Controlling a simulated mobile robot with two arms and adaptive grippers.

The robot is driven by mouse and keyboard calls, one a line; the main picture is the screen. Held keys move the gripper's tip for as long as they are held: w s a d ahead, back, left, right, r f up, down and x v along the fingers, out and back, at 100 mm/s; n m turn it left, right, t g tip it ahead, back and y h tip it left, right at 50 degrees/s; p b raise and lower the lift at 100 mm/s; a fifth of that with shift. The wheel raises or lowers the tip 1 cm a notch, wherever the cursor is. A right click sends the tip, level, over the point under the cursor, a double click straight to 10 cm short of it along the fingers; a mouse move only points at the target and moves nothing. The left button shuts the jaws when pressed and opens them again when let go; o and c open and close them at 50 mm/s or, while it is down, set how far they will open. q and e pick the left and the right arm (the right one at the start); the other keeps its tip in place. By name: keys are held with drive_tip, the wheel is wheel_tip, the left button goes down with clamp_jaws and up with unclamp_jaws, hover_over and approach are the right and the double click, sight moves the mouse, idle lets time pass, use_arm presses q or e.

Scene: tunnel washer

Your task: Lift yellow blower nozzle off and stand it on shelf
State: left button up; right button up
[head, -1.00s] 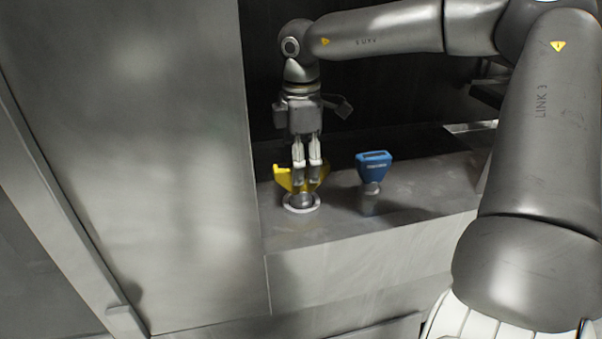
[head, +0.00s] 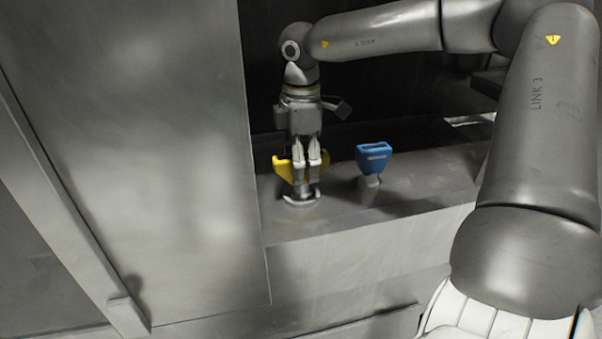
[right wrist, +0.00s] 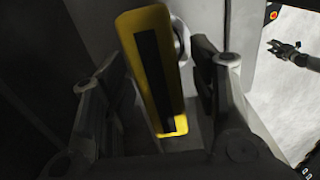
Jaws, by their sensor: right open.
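The yellow blower nozzle (head: 284,168) stands upright on a round grey base (head: 300,198) on the metal shelf. Its slotted top faces the right wrist view, where the nozzle (right wrist: 150,70) fills the middle. My right gripper (head: 306,174) points down over it, its fingers hiding part of the nozzle in the head view. In the right wrist view the open fingers (right wrist: 160,100) lie on either side of the nozzle, with a gap visible on the right. A grey gripper, apparently my left one (right wrist: 285,48), shows small at the upper right; its jaws are unclear.
A blue nozzle (head: 374,158) stands on the shelf to the right of the yellow one. The shelf (head: 425,183) is bare further right. A tall metal panel (head: 150,130) stands close on the left, and a dark wall rises behind.

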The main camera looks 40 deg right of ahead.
drive_tip(key=shift+f, duration=0.1)
idle(0.3)
clamp_jaws()
idle(0.4)
